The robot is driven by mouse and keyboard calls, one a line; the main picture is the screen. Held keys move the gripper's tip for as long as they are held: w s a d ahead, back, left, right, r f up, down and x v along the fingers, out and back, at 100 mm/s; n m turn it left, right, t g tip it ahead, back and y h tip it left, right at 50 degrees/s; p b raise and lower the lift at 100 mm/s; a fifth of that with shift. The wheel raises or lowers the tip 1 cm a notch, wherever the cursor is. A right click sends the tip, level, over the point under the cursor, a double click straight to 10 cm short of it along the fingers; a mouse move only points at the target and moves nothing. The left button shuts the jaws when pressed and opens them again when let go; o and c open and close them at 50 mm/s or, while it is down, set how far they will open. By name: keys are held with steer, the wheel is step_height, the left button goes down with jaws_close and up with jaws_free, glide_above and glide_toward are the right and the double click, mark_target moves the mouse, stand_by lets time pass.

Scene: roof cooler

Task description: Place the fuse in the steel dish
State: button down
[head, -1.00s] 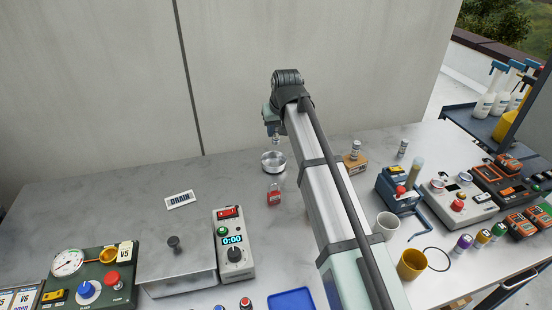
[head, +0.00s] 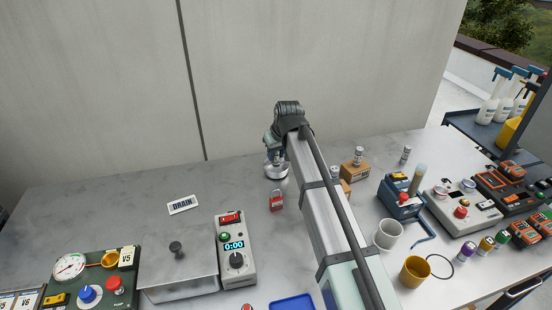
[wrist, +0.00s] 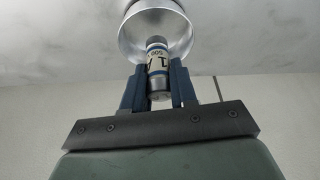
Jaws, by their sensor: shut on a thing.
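The steel dish (head: 279,174) stands on the table near the wall, a shallow round metal bowl. My gripper (head: 274,157) is right over it in the head view, and hides part of it. In the wrist view my gripper (wrist: 159,95) is shut on the fuse (wrist: 158,68), a small metal-capped cylinder with a printed label. The fuse's far end overlaps the opening of the dish (wrist: 180,30). I cannot tell whether the fuse touches the dish.
A red padlock (head: 277,201) lies just in front of the dish. A DRAIN plate (head: 183,205) and a timer box (head: 235,250) are to the left. Cardboard blocks (head: 354,170) with small cylinders stand to the right, beyond my arm.

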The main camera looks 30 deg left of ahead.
steer(key=shift+f, duration=1.15)
steer(key=shift+f, duration=0.15)
steer(key=c, duration=0.9)
jaws_free()
steer(key=shift+r, duration=0.2)
steer(key=v, duration=1.2)
steer(key=shift+d+f, duration=0.1)
